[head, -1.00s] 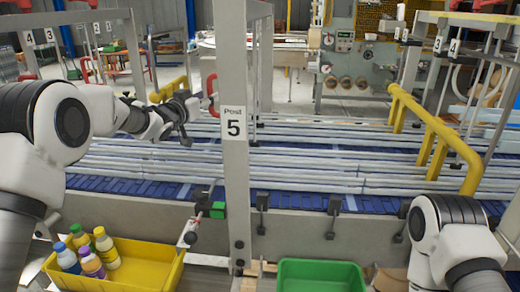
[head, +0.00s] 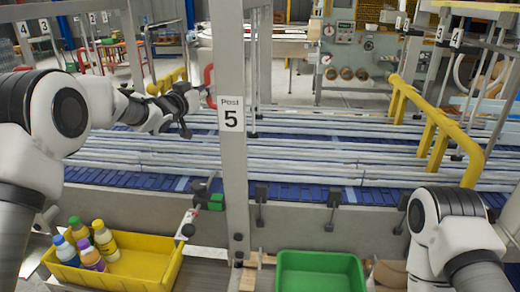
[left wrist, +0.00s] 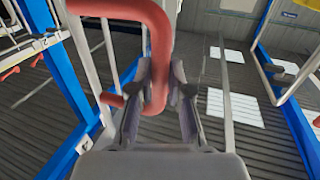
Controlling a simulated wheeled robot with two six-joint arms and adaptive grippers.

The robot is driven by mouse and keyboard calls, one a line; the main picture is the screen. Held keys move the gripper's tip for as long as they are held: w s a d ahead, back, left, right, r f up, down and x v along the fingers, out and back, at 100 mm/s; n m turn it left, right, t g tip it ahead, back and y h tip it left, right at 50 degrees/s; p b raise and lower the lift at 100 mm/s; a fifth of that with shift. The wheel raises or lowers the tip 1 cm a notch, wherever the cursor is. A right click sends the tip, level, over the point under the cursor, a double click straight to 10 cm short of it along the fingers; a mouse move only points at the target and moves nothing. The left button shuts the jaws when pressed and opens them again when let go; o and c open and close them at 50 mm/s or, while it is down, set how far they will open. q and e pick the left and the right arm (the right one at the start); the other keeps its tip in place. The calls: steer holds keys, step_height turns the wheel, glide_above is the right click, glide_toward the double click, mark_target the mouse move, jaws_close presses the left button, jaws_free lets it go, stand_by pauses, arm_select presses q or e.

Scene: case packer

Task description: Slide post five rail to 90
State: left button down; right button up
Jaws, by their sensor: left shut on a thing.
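Post five (head: 232,165) is a grey upright with a "Post 5" label, standing in the middle of the head view. A red bent handle (head: 209,84) sits at its left side. My left gripper (head: 200,97) reaches it from the left. In the left wrist view the red handle (left wrist: 158,70) passes between the fingers of my left gripper (left wrist: 160,82), which is shut on it. Long pale guide rails (head: 300,143) run left to right behind the post. My right arm shows at the lower right, but its gripper is out of view.
A blue conveyor (head: 320,194) lies under the rails. A yellow bin (head: 150,285) with several bottles and a green bin (head: 320,256) stand in front. Yellow tubular guards (head: 440,125) rise at right. Small black clamps (head: 334,196) line the conveyor's near edge.

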arm_select(q)
steer(key=shift+s+r, duration=0.1)
steer(key=shift+s, duration=0.1)
steer(key=shift+s+b, duration=0.3)
steer(key=shift+b, duration=0.05)
steer(key=shift+s, duration=0.15)
steer(key=shift+s+a+r, duration=0.1)
steer(key=shift+s, duration=0.1)
steer(key=c, duration=1)
jaws_free()
steer(key=shift+s, duration=0.1)
steer(key=shift+o, duration=0.2)
steer(key=shift+a, duration=0.1)
